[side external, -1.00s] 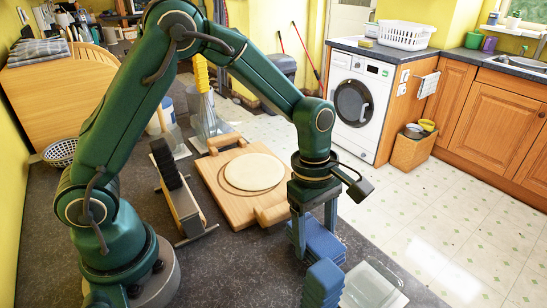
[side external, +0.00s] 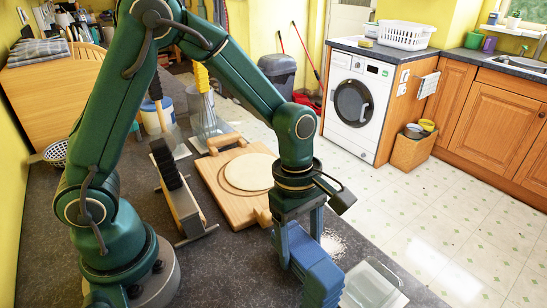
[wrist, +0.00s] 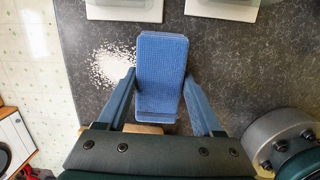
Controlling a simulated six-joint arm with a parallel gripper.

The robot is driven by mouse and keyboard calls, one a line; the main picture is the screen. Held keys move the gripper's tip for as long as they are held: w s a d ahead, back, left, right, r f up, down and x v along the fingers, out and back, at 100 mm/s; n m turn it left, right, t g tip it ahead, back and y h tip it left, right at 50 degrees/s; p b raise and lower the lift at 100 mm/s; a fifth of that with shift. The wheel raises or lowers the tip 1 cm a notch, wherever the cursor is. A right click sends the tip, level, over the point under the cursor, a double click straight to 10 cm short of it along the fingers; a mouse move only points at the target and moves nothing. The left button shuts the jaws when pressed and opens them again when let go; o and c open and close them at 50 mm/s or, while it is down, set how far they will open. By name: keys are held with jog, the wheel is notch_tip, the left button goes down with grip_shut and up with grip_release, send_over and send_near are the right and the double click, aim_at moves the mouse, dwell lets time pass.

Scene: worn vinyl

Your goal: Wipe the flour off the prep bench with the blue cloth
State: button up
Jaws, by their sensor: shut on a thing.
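The blue cloth (side external: 309,252) is a folded pad held between the two fingers of my gripper (side external: 298,228). In the wrist view the cloth (wrist: 162,75) fills the gap between the fingers. I cannot tell whether it touches the bench. White flour (side external: 333,243) lies scattered on the dark speckled prep bench (side external: 225,270), just right of the cloth. In the wrist view the flour (wrist: 113,65) is a patch left of the cloth, partly hidden behind the finger.
A wooden board with a pale round (side external: 248,172) lies behind. A black-topped rack (side external: 180,200) stands left of it. The bench's right edge drops to the tiled floor.

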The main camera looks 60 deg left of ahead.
aim_at(346, 235)
jog(key=shift+f, duration=0.9)
dwell(1.1)
jog(key=shift+w, duration=0.15)
jog(key=shift+w, duration=2.85)
jog(key=shift+w, duration=3)
jog(key=shift+s, duration=3.05)
jog(key=shift+s, duration=2.95)
